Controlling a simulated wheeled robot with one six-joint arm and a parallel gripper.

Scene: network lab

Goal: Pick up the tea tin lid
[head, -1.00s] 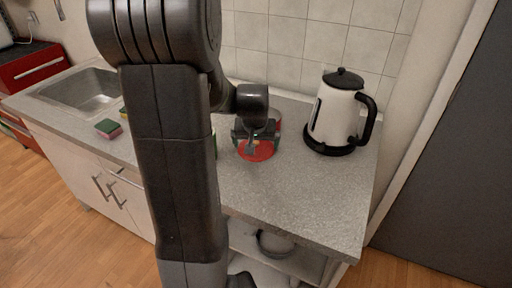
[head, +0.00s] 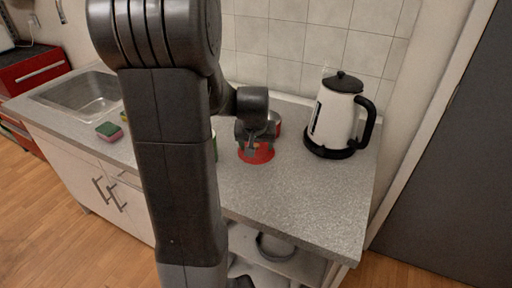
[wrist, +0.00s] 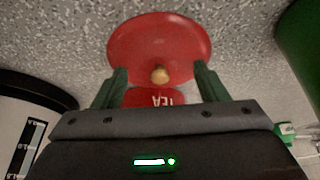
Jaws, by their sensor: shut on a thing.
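The tea tin lid (wrist: 160,45) is a round red disc with a small gold knob, seen in the wrist view between and just beyond my fingers. A red surface with upside-down "TEA" lettering (wrist: 157,98) shows below it in the picture. My gripper (wrist: 161,80) is shut on the lid, one dark green finger at each side. In the head view my gripper (head: 256,145) covers part of the red lid (head: 257,156) on the counter. I cannot tell whether the lid is clear of what is under it.
A white kettle with black base and handle (head: 337,115) stands right of the gripper. A red can (head: 276,121) is close behind. A green item (head: 215,146) is mostly hidden by my arm. A sponge (head: 109,131) lies by the sink (head: 85,98). The counter's front right (head: 300,205) is clear.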

